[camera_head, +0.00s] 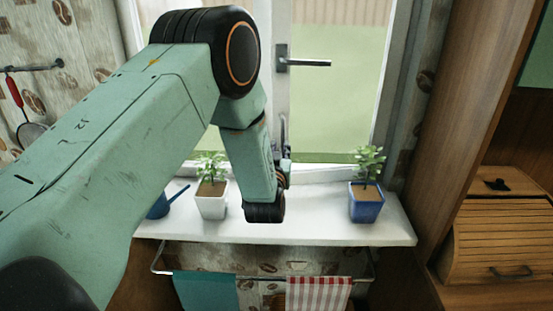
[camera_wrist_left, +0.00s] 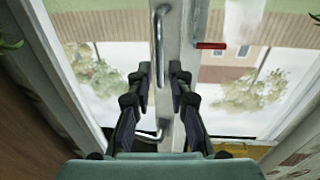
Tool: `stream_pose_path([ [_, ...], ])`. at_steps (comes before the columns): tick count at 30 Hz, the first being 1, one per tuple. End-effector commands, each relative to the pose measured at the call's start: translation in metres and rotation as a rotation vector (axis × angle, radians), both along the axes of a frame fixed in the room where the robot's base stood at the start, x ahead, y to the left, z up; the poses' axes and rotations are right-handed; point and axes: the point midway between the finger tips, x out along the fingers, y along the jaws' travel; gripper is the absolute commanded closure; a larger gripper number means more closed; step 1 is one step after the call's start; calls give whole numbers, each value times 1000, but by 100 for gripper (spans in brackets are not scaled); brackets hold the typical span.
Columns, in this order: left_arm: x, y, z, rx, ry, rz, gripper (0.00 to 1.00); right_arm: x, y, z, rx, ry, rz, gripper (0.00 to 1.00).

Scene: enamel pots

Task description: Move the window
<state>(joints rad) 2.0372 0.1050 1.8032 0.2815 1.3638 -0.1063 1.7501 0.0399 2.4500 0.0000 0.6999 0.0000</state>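The window (camera_head: 335,110) stands behind the sill, with a pale frame and a dark lever handle (camera_head: 305,62) pointing right. My left arm reaches across it, and my left gripper (camera_head: 284,148) is in front of the lower window, above the sill and below the handle. The wrist partly hides its fingers. Whether a finger touches the frame is unclear. My right gripper is not in view.
On the white sill (camera_head: 310,230) stand a white potted plant (camera_head: 211,206), a blue potted plant (camera_head: 366,206) and a blue watering can (camera_head: 158,208), partly hidden by my arm. Towels (camera_head: 318,294) hang below. A wooden bread box (camera_head: 500,240) is at right.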

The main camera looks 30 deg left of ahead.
Motion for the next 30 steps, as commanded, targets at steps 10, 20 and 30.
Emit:
stream_pose_path([
  [10, -47, -18, 1, 0, -2, -1, 81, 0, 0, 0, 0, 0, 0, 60],
  [20, -54, -20, 1, 1, -4, 1, 81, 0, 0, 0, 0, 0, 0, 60],
  [30, -54, -20, 0, -3, 2, 0, 81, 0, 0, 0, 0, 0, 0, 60],
])
